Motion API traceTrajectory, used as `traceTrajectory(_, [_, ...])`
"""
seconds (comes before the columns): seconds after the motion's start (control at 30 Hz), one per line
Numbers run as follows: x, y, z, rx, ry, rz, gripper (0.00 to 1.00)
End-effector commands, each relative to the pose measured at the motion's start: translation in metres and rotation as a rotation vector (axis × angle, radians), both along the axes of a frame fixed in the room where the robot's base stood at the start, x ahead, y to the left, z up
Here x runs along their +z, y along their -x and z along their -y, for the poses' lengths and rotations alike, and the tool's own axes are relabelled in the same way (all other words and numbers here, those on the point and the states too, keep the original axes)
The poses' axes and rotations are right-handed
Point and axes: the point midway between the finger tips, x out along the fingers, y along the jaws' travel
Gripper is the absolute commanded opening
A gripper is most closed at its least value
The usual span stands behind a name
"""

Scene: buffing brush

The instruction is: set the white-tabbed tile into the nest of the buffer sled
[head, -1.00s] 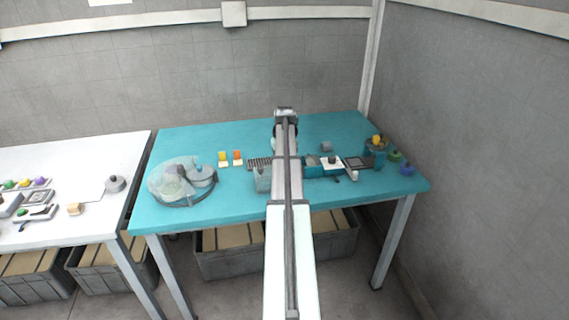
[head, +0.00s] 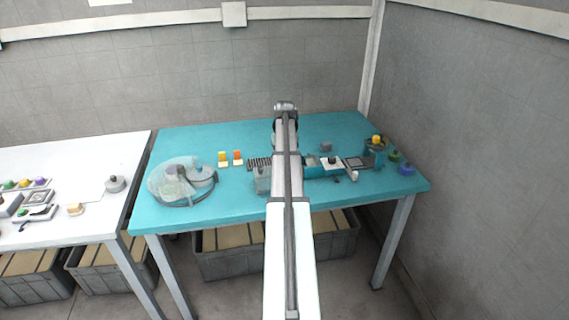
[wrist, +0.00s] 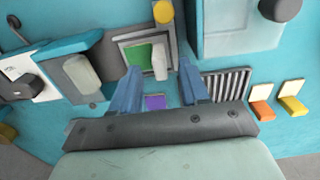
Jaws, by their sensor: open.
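In the wrist view, a green tile (wrist: 137,57) with an upright white tab (wrist: 160,63) lies inside a grey square frame (wrist: 121,37), which looks like the sled's nest. I cannot tell whether the tile sits flush. My gripper (wrist: 158,66) is open. Its two blue fingertips are on either side of the white tab, with a visible gap to each. A purple patch (wrist: 155,102) shows between the fingers, nearer the palm. In the head view, my arm hides the gripper, the tile and the frame.
A ridged rack (wrist: 227,84), an orange tile (wrist: 260,108) and a yellow tile (wrist: 291,104) are to the right. A grey block with a pale handle (wrist: 82,73) is to the left. A clear round-covered unit (head: 181,181) stands at the table's left. The teal table's front is clear.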

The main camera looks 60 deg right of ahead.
Motion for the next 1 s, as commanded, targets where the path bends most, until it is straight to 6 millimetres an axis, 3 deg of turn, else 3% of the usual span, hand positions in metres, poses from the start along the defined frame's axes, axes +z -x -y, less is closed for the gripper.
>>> traceTrajectory(0.2, [0.042,-0.001,0.001,0.000,0.003,0.001,0.45])
traceTrajectory(0.5, [0.085,0.000,0.001,0.000,0.001,0.001,0.45])
traceTrajectory(0.7, [0.097,0.000,0.000,0.000,0.000,0.000,0.45])
traceTrajectory(1.0, [0.098,0.000,0.000,0.000,0.000,0.000,0.45])
